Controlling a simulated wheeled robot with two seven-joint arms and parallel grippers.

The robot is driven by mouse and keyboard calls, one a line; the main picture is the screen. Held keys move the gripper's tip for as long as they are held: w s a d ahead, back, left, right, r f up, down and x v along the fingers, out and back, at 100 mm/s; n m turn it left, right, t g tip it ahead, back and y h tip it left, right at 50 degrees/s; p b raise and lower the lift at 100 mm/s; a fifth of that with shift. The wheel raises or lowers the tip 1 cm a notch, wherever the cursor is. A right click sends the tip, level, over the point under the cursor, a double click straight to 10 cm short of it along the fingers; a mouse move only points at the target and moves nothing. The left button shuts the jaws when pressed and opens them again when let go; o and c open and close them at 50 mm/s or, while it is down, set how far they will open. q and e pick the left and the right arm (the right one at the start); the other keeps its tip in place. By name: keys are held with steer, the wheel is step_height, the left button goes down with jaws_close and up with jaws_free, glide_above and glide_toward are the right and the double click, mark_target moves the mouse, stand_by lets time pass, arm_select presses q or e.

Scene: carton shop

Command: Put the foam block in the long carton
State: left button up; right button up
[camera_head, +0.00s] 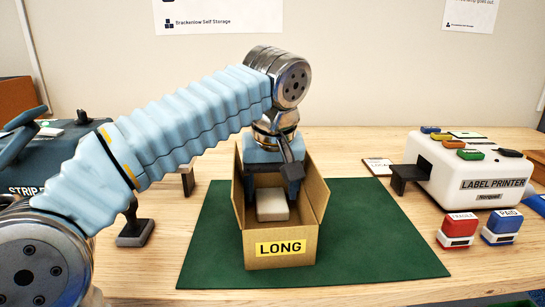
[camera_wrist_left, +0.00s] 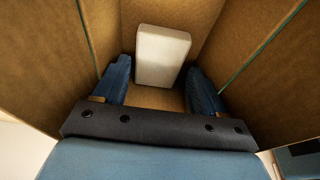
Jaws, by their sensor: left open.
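The long carton (camera_head: 302,251) stands open-topped on the green mat, with a yellow LONG label on its front. The pale foam block (camera_head: 272,205) lies inside it on the carton floor. My left gripper (camera_head: 270,190) reaches down into the carton from above, behind the block. In the left wrist view the foam block (camera_wrist_left: 162,56) is just beyond the fingertips, against or near a carton wall (camera_wrist_left: 217,20). The right gripper is not seen.
The green mat (camera_head: 375,235) has free room on both sides of the carton. A label printer (camera_head: 470,172) stands at the right, with a red stamp (camera_head: 458,229) and a blue stamp (camera_head: 502,226) before it. A dark machine (camera_head: 50,160) is partly hidden behind my left arm.

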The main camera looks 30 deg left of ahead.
arm_select(q)
steer(key=v, duration=0.9)
steer(key=shift+r, duration=0.3)
